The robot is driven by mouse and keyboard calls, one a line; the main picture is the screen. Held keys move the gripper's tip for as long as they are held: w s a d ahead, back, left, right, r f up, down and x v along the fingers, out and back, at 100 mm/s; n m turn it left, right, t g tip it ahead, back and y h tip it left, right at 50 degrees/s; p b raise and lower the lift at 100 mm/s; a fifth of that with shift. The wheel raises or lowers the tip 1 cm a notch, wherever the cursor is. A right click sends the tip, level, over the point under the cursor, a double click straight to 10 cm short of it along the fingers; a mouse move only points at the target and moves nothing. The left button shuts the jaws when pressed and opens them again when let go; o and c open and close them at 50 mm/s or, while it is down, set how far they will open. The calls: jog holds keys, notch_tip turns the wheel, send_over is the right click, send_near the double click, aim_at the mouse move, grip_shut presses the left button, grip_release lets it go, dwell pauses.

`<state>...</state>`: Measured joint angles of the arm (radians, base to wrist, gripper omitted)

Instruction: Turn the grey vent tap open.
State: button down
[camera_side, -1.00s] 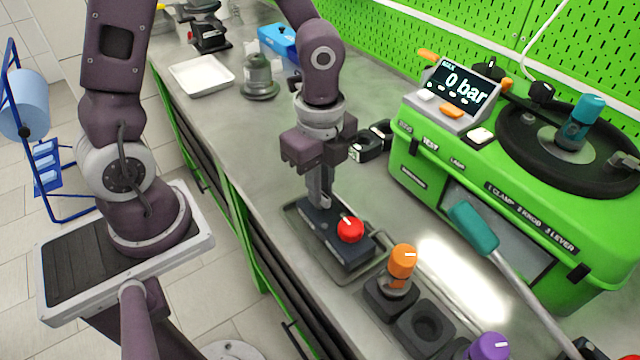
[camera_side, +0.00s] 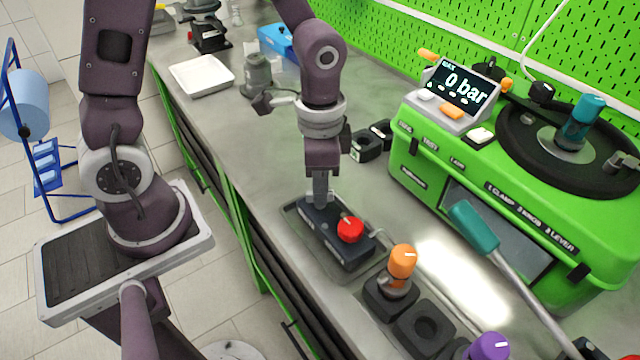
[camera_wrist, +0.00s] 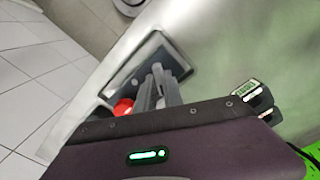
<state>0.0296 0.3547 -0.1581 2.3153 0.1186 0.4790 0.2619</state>
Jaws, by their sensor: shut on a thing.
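A dark block (camera_side: 335,235) lies in a shallow grey tray on the bench, with a red knob (camera_side: 350,229) on its near end. My gripper (camera_side: 320,196) points straight down at the block's far end, left of the red knob. Its fingers are shut on the grey vent tap, which they hide almost wholly in the side view. In the wrist view the fingers (camera_wrist: 158,88) come down beside the red knob (camera_wrist: 123,107), and the tap between them cannot be made out clearly. The tap's exact angle cannot be read.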

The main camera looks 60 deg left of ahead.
jog(key=n, duration=0.5)
jog(key=shift+n, duration=0.7)
jog(key=c, duration=1.5)
grip_release()
jog(key=shift+o, duration=0.2)
jog(key=shift+r, duration=0.1)
notch_tip(320, 180, up, 7)
